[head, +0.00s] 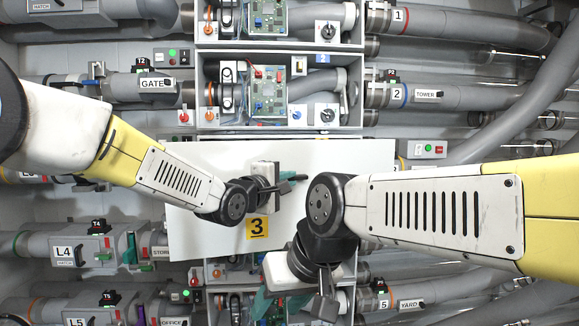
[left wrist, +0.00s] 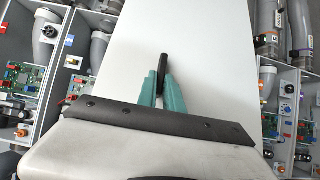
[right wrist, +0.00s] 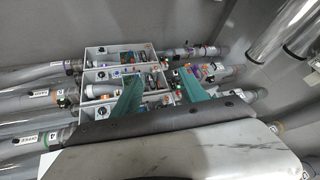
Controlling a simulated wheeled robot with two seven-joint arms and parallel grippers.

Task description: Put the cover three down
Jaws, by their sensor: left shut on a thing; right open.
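Cover three (head: 345,165) is a flat white panel with a yellow "3" label (head: 257,227). In the head view it lies across the middle of the column of boxes and hides what is behind it; I cannot tell whether it touches the boxes. My left gripper (head: 287,182) is shut on the cover's black handle, and the teal fingers (left wrist: 162,90) pinch that handle (left wrist: 163,66) in the left wrist view. The cover (left wrist: 200,60) fills the middle there. My right gripper (head: 294,303) is open and empty below the cover; its teal fingers (right wrist: 160,90) stand apart.
Open boxes one and two (head: 205,88) with circuit boards, knobs and pipes stand above the cover. Grey pipes (head: 460,97) with labels run along both sides. More boxes show below, partly hidden by my right gripper. My right arm crosses the cover's right side.

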